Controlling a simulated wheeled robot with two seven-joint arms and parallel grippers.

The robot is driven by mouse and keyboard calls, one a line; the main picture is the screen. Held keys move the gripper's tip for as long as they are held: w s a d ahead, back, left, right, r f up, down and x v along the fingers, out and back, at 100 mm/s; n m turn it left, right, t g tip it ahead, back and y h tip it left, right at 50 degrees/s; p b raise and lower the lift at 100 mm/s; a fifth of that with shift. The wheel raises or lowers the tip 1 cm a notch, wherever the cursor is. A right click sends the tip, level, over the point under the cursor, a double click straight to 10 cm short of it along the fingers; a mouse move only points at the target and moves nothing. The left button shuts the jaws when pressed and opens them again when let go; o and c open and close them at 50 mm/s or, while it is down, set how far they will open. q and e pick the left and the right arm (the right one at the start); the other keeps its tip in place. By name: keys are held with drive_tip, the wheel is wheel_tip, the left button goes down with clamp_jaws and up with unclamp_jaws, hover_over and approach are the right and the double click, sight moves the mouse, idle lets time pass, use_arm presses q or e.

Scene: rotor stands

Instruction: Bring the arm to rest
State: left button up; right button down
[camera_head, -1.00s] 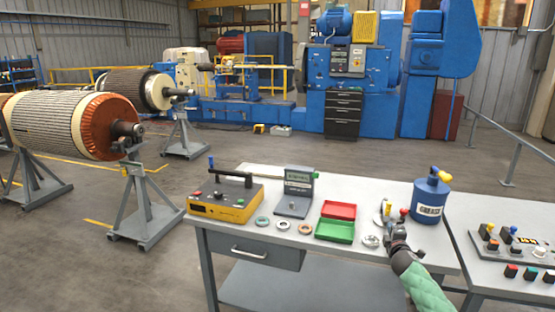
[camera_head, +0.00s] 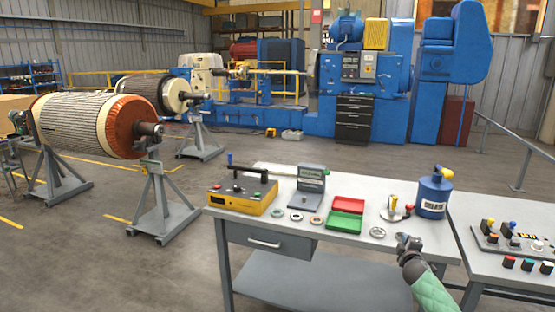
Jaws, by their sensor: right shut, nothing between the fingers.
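My right arm comes in from the bottom right, in a green sleeve. Its right gripper (camera_head: 404,241) is shut and empty, above the front right part of the workbench (camera_head: 310,245). It is apart from the small fixture with yellow and red knobs (camera_head: 395,209) and the blue grease can (camera_head: 433,195) behind it. A silver ring (camera_head: 377,232) lies on the bench just left of the gripper. My left gripper does not show.
A red tray (camera_head: 348,204), a green tray (camera_head: 345,222), a small display unit (camera_head: 308,188) and a yellow tester (camera_head: 242,198) stand on the bench. A panel with buttons (camera_head: 515,240) is at right. Rotors on stands (camera_head: 95,125) are at left.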

drive_tip(key=s+a+f+m+g+y, duration=0.1)
drive_tip(key=s+a+f+m+g, duration=0.2)
drive_tip(key=s+a+f, duration=0.75)
drive_tip(key=s+d+f+m+g+y, duration=0.1)
drive_tip(key=s+f+m+g, duration=0.35)
drive_tip(key=f, duration=1.25)
drive_tip(key=s+a+f+m+g, duration=0.2)
drive_tip(key=s+a+f, duration=0.3)
drive_tip(key=s+f, duration=0.65)
drive_tip(key=s+a+f+g, duration=0.1)
drive_tip(key=s+a+f, duration=0.3)
drive_tip(key=s+f, duration=0.4)
drive_tip(key=s+a+f+g+y, duration=0.1)
drive_tip(key=s+a+f, duration=0.4)
drive_tip(key=s, duration=1.5)
drive_tip(key=s+a+f+m+g+y, duration=0.1)
drive_tip(key=s+a+f+g, duration=0.2)
drive_tip(key=s+f, duration=0.7)
drive_tip(key=s+a, duration=0.2)
drive_tip(key=s, duration=0.2)
drive_tip(key=shift+f, duration=0.3)
drive_tip(key=shift+g, duration=0.25)
